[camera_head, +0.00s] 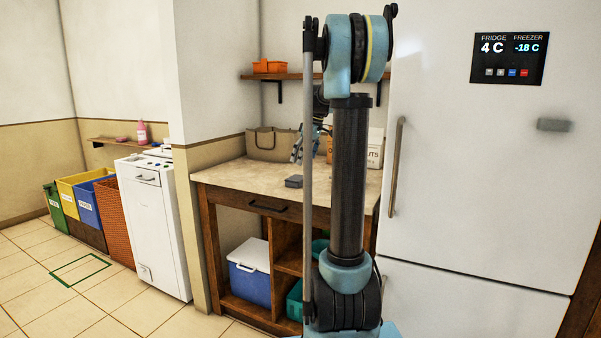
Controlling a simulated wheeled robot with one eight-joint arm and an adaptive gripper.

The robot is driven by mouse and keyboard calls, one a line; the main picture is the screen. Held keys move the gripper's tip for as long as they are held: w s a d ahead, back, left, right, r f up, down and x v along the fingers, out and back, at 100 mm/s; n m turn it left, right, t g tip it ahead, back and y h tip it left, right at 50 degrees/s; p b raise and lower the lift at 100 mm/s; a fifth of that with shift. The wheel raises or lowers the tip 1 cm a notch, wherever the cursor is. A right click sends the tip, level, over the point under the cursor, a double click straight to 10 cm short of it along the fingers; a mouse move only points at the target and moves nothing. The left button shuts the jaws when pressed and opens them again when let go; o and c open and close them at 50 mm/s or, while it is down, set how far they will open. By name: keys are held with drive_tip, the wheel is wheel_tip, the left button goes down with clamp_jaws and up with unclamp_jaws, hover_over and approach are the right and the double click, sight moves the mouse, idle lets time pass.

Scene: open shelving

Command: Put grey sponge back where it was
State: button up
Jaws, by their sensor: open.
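A small grey block, which looks like the grey sponge (294,181), lies on the worktop (235,175) near its front edge. My gripper (298,158) is behind my arm column, above the worktop and a little above the grey block in the picture. It is open and looks empty, with its fingers pointing down. My upright arm link hides part of the gripper and of the worktop's right side.
A grey-brown bag (273,144) stands at the back of the worktop, with a white box (375,150) to the right. An orange bin (270,66) sits on the wall shelf (290,77). The fridge (450,200) bounds the right side. Open floor (60,300) lies left.

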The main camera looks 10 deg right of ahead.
drive_tip(key=shift+v, duration=1.4)
drive_tip(key=s+a+f+m+h, duration=0.15)
drive_tip(key=s+f, duration=0.35)
drive_tip(key=s, duration=0.6)
drive_tip(key=s+a+f+m, duration=0.1)
drive_tip(key=s+f+m, duration=0.25)
drive_tip(key=s, duration=0.65)
drive_tip(key=s+a+f+m+h, duration=0.15)
drive_tip(key=s+f, duration=0.35)
drive_tip(key=s, duration=0.6)
drive_tip(key=s+d+f+m, duration=0.1)
drive_tip(key=s+f+m, duration=0.3)
drive_tip(key=s+f, duration=0.6)
drive_tip(key=shift+f, duration=0.45)
